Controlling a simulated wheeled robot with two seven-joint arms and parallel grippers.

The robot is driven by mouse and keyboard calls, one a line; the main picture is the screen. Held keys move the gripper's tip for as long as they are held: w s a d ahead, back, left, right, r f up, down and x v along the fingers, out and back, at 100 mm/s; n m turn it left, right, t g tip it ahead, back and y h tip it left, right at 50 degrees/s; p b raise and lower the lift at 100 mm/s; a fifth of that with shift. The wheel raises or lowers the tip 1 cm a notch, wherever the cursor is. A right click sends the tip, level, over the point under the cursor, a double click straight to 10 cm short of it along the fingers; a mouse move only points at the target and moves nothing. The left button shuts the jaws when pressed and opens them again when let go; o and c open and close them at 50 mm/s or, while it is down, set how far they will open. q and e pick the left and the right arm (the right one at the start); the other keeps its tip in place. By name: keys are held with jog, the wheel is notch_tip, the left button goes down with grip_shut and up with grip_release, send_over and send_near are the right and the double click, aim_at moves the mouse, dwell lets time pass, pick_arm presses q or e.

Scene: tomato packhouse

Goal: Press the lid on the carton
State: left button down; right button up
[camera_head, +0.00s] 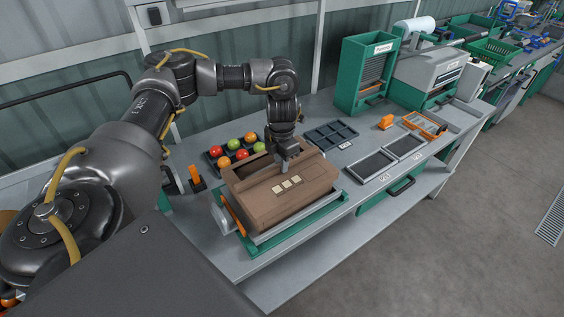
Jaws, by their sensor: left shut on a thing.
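The brown carton (262,218) sits on a green and grey stand on the bench, in the middle of the head view. The brown lid (312,176) lies over the carton, with several small pale labels showing on the brown surface. A darker gap shows near the back left of the carton, so the lid does not look fully flush there. My left gripper (284,164) points down at the back of the lid and is shut on it. The fingertips are small and partly hidden against the brown card. My right gripper is not in view.
A dark tray (213,164) of red, orange and green tomatoes stands behind the carton. An empty dark tray (331,135) lies to its right, with two flat frames (371,166) beyond. Green machines stand at the back. The bench's front right is clear.

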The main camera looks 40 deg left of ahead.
pick_arm(q)
jog(key=shift+f+b, duration=0.3)
jog(key=shift+f, duration=0.2)
jog(key=c, duration=1.3)
grip_release()
jog(key=shift+c, duration=1.4)
jog(key=shift+r, duration=0.15)
notch_tip(320, 180, up, 8)
jog(key=p, duration=0.8)
